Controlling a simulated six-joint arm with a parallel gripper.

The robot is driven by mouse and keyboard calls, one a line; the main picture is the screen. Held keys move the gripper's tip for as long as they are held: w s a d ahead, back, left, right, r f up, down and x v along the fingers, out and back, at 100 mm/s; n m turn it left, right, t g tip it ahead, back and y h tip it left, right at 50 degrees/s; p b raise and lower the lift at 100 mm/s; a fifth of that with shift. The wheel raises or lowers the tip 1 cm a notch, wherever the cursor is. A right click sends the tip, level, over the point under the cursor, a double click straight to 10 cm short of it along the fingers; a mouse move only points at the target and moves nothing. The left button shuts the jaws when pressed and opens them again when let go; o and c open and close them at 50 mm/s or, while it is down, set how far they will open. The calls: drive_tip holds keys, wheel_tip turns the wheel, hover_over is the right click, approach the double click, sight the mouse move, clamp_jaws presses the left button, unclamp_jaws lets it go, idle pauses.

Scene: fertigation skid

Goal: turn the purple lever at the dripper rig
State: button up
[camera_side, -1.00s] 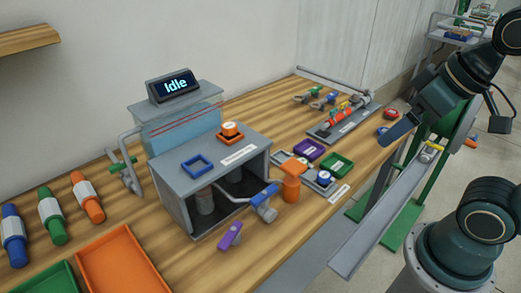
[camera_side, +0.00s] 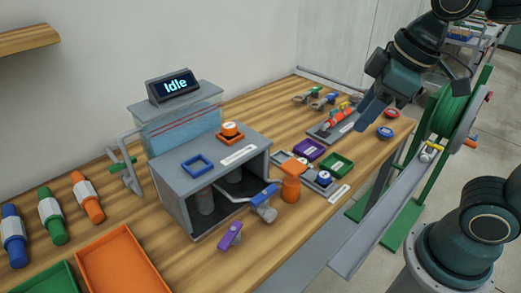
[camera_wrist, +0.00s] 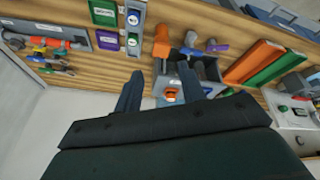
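The purple lever (camera_side: 230,236) sits low at the front of the grey rig box (camera_side: 212,172), near the table's front edge. In the wrist view the purple lever (camera_wrist: 216,46) shows beyond my fingers, up and to the right.
A display reading "Idle" (camera_side: 174,86) tops the rig's clear tank (camera_side: 180,128). Purple (camera_side: 308,149) and green (camera_side: 336,165) trays lie right of the box. An orange tray (camera_side: 125,262) is at front left. A green reel (camera_side: 456,112) stands beyond the table's right edge.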

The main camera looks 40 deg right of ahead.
drive_tip(key=w+a+n+g, duration=0.1)
drive_tip(key=w+a+n, duration=0.3)
drive_tip(key=w+a, duration=0.1)
drive_tip(key=n+g, duration=0.3)
drive_tip(key=n, duration=1)
hover_over(225, 242)
wheel_tip(225, 242, down, 10)
drive_tip(key=shift+r+h, duration=0.2)
drive_tip(key=shift+h, duration=0.1)
drive_tip(key=shift+f, duration=0.1)
wheel_tip(225, 242, down, 14)
drive_tip(key=shift+r, duration=0.2)
clamp_jaws()
